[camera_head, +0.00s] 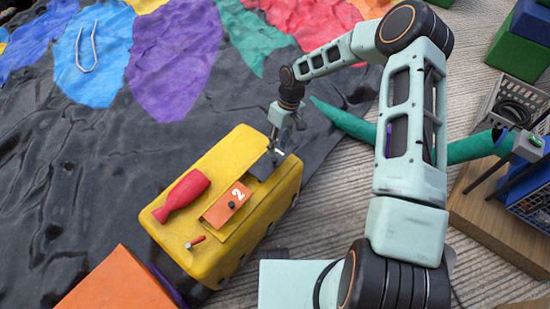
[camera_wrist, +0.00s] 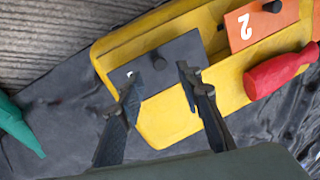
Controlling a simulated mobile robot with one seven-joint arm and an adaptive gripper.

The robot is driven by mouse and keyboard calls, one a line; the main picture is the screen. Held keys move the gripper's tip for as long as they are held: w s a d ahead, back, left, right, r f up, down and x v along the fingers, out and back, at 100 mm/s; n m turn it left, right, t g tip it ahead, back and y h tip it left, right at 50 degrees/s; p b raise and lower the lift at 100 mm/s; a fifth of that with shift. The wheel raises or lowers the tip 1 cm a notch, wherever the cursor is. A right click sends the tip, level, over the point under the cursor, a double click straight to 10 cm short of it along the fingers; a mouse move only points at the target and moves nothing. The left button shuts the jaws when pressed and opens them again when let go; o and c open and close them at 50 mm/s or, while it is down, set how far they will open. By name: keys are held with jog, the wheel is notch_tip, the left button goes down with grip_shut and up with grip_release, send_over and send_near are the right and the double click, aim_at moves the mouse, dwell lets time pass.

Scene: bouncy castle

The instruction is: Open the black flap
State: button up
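The black flap (camera_head: 261,166) lies on top of a yellow box (camera_head: 216,166), at its far right end beside an orange flap. In the wrist view the black flap (camera_wrist: 180,55) looks closed and carries a round black knob (camera_wrist: 158,64) and a partly hidden white mark. My gripper (camera_wrist: 157,76) is open and empty, its fingertips over the flap on either side of the knob's line. I cannot tell whether they touch the flap. In the head view my gripper (camera_head: 277,142) hangs above the flap and hides part of it.
The orange flap (camera_head: 222,209), marked 2, has its own knob. A red pin-shaped object (camera_head: 182,193) and a small red-tipped piece (camera_head: 195,242) are on the box top. A green tapered object (camera_head: 345,121) lies to the right. An orange block (camera_head: 118,286) stands at the front left.

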aim_at(275, 159)
jog(key=b+x, duration=0.1)
jog(key=x, duration=0.4)
jog(key=shift+f, duration=0.35)
jog(key=shift+c, duration=0.7)
grip_shut()
